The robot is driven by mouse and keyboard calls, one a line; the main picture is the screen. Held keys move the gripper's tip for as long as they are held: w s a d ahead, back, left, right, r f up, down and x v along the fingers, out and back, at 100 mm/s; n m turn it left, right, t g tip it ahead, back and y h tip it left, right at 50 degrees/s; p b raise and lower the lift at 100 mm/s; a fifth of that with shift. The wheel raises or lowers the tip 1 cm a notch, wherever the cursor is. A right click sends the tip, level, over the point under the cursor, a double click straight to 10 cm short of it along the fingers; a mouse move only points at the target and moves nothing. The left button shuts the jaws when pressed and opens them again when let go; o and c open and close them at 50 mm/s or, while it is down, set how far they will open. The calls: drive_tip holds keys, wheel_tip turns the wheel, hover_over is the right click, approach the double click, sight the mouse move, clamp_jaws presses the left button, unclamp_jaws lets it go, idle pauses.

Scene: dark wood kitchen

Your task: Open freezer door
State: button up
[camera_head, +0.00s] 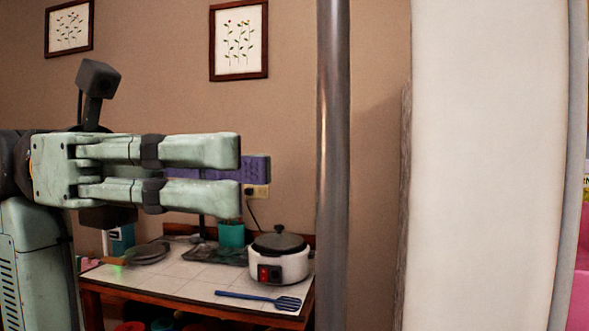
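My gripper (240,174) is at the left, pointing right, with its two pale green fingers apart and nothing between them. A vertical metal bar (333,165), which looks like the freezer handle, stands to the right of the fingertips. A clear gap shows between the fingertips and the bar in the picture. The freezer door (490,165) shows as a tall white panel with a grey strip along its right edge. Beyond that strip, pink and yellow items are partly visible, so the door appears to stand open. How wide it is open cannot be told.
Behind my gripper, a white-topped wooden table (200,282) holds a white cooker (279,262), a blue spatula (258,299) and a teal container (231,234). Two framed pictures (238,40) hang on the brown wall.

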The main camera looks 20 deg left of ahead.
drive_tip(key=shift+s+a, duration=0.1)
drive_tip(key=shift+a, duration=2.05)
